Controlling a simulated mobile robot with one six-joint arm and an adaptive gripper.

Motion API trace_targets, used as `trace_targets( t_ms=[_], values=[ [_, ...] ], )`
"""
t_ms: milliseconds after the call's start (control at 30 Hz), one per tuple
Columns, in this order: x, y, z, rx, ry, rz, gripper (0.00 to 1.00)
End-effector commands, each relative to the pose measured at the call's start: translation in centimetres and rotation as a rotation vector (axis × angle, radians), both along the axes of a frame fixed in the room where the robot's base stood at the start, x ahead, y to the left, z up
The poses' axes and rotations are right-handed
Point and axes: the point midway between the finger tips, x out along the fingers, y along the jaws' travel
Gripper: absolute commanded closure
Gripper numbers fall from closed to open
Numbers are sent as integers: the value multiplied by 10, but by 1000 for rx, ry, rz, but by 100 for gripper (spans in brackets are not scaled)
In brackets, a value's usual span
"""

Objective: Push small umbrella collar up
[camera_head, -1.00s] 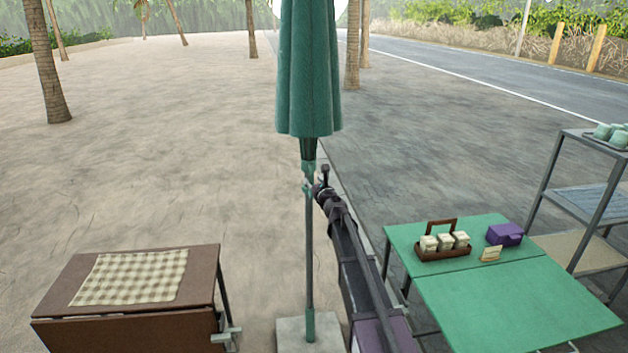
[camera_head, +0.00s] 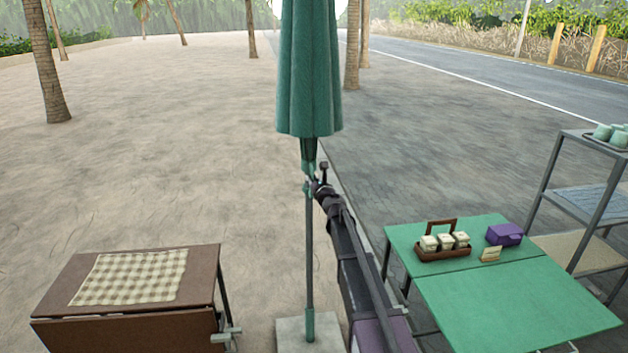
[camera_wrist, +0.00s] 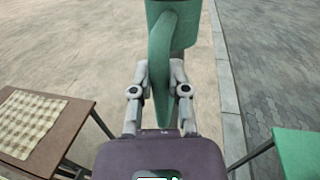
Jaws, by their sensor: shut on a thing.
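The small umbrella is folded shut, with its green canopy (camera_head: 309,75) hanging around a thin grey pole that stands upright. Its green collar (camera_head: 307,188) sits on the pole a little below the canopy's lower hem. The collar also shows at the top of the wrist view (camera_wrist: 184,25), with a curved green grip sticking out toward me. My gripper (camera_wrist: 160,75) is shut on that grip, with one finger on each side. In the head view my gripper (camera_head: 314,184) is small and comes to the collar from the right.
The pole stands in a pale square base (camera_head: 290,331). A brown table (camera_head: 200,275) with a checked cloth is at left. A green table (camera_head: 500,290) with a caddy of jars and a purple box is at right, near a shelf rack (camera_head: 597,215). Sandy ground beyond is open.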

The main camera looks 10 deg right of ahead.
Motion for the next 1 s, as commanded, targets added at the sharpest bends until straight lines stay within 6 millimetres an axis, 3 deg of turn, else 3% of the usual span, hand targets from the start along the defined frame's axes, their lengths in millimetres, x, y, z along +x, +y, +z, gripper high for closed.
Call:
trace_targets(
  t_ms=[267, 467, 1000],
  values=[
    [1, 0, 8, 0, 0, -16, 100],
    [1, 1, 25, 0, 0, -15, 100],
    [2, 2, 99, 0, 0, -14, 100]
  ],
)
